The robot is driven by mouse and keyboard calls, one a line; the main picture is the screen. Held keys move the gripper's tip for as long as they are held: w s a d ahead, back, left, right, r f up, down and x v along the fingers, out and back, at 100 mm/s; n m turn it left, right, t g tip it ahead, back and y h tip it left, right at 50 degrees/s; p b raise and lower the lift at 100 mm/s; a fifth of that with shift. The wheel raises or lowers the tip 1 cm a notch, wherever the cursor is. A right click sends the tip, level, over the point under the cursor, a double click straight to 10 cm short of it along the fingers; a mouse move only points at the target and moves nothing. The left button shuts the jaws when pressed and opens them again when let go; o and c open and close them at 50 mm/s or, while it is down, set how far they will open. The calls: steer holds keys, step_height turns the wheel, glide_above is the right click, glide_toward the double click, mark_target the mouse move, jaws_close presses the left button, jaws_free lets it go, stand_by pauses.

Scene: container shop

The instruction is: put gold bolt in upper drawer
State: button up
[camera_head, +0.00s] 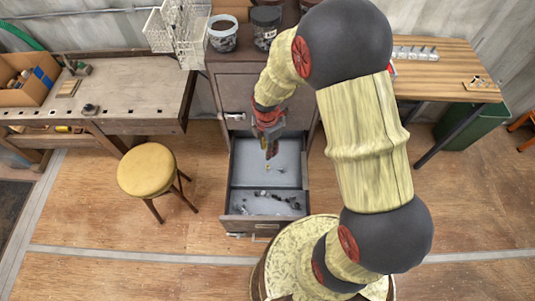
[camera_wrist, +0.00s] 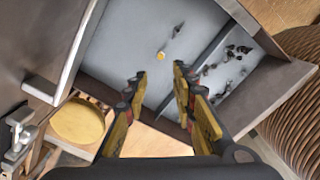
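A small gold bolt (camera_wrist: 161,56) lies on the grey floor of the open drawer (camera_head: 233,180), in its rear compartment. In the head view it shows only as a tiny speck (camera_head: 268,168). My gripper (camera_head: 270,153) points down over this compartment. In the wrist view its two fingertips (camera_wrist: 160,74) are spread apart with nothing between them, and the gold bolt appears just beyond the gap. Above the open drawer is another drawer front with a handle (camera_head: 234,116); it looks closed, though my arm hides part of it.
A small grey bolt (camera_wrist: 178,28) lies near the gold one. A divider (camera_wrist: 197,68) separates the front compartment, which holds several dark small parts (camera_wrist: 236,52). A yellow stool (camera_head: 147,169) and a workbench (camera_head: 95,95) stand left; a wooden table (camera_head: 455,70) stands right.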

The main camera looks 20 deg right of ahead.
step_height(320, 180, up, 12)
steer(key=m+t, duration=0.2)
steer(key=m, duration=0.3)
steer(key=s+r+m+t, duration=0.3)
steer(key=s+r+m, duration=1.2)
steer(key=r, duration=0.6)
steer(key=shift+s+a+m+t, duration=0.35)
steer(key=shift+s+m+t, duration=0.05)
steer(key=shift+s, duration=0.7)
